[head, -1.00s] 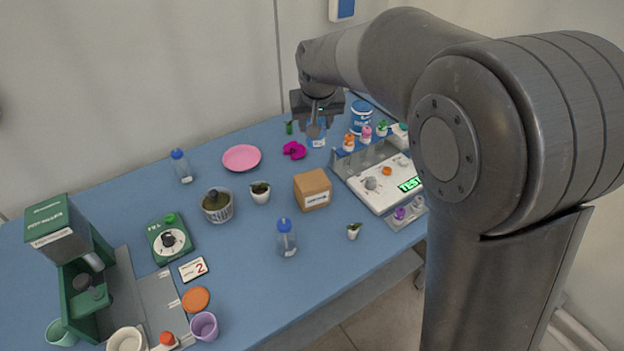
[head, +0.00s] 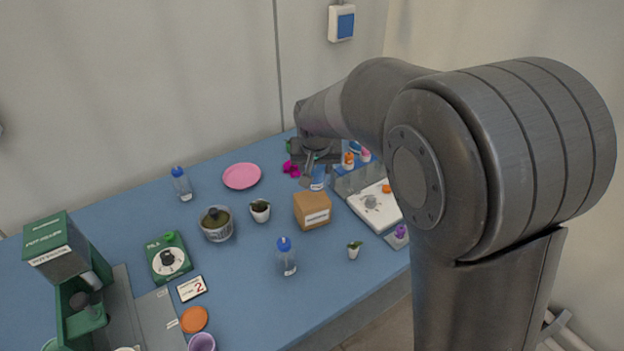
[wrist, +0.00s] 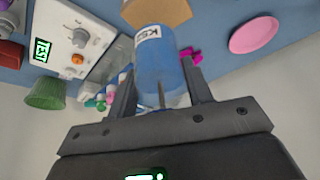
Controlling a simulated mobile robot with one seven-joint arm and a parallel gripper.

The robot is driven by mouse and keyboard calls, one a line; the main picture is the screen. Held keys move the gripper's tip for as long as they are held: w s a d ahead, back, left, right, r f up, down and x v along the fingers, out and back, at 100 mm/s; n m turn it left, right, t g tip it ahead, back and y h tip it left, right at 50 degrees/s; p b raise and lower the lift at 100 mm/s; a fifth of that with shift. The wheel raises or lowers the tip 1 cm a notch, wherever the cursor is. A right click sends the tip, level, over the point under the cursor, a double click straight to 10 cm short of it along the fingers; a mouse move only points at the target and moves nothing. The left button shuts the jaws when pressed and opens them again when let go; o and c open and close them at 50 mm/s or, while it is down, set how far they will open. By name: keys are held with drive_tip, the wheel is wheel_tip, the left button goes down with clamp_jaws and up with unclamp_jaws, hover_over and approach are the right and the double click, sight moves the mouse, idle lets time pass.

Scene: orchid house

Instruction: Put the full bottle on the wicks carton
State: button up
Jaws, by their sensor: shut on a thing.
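My gripper (head: 314,168) is shut on the full bottle (head: 318,178), a clear bottle with blue contents and a white label. The wrist view also shows the bottle (wrist: 158,68) between the fingers, its far end overlapping a brown cardboard surface. The wicks carton (head: 312,209) is a small brown box with a white label, too small to read, in the middle of the blue table. The held bottle is just behind the carton in the head view. I cannot tell its height above the table. Its top is hidden by my gripper.
Two other blue-capped bottles stand left at the back (head: 182,184) and in front of the carton (head: 286,258). A magenta flower (head: 291,168) and pink plate (head: 241,176) lie left of my gripper.

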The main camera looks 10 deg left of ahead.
drive_tip(key=shift+a+f, duration=0.35)
drive_tip(key=shift+a, duration=0.05)
drive_tip(key=shift+f, duration=1.85)
drive_tip(key=shift+f, duration=0.1)
drive_tip(key=shift+f, duration=0.1)
drive_tip(key=o, duration=1.1)
drive_tip(key=shift+c, duration=0.2)
